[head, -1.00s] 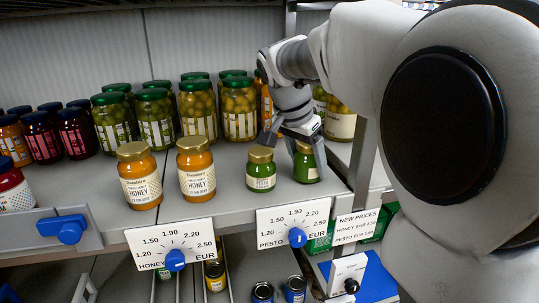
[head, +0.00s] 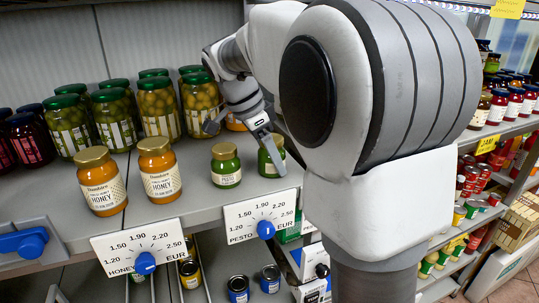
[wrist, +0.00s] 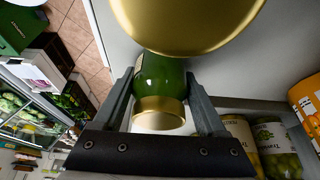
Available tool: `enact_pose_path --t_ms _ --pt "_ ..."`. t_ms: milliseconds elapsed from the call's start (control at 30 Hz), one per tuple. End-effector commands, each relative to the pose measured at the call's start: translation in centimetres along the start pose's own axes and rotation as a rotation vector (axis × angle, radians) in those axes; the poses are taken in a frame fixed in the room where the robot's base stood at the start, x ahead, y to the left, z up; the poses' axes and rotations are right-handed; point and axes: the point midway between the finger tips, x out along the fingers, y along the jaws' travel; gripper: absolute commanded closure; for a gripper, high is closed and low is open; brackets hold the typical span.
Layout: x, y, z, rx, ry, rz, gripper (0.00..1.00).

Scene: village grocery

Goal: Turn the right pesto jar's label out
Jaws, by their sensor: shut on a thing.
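The right pesto jar (head: 271,160) is dark green with a gold lid and stands upright at the shelf's front. My gripper (head: 270,141) reaches down to it from behind and is shut on it. In the wrist view the green jar (wrist: 160,75) sits between my two fingers, with only an edge of pale label at its left. In the head view its label is mostly out of sight. The left pesto jar (head: 226,164) stands just left of it, apart, with its green-and-cream label facing front.
Two honey jars (head: 159,170) stand further left, and tall olive jars (head: 158,108) stand behind. A large gold lid (wrist: 187,20) looms close in the wrist view. The pesto price dial (head: 262,217) hangs on the shelf edge below.

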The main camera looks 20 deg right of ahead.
Motion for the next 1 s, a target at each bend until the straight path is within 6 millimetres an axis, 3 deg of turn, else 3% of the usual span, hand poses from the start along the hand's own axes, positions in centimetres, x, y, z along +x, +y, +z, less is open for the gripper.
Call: enact_pose_path --t_ms 133,167,267,567,1000 --pt "-0.1 0.0 0.0 0.000 0.000 -0.002 1.00" --pt "-0.1 0.0 0.0 0.000 0.000 -0.002 0.21" --pt "-0.1 0.0 0.0 -0.001 0.000 -0.002 0.03" --pt "-0.3 0.0 0.0 -0.002 0.000 -0.001 0.00" --pt "-6.7 -0.1 0.0 -0.001 0.000 -0.003 0.00"
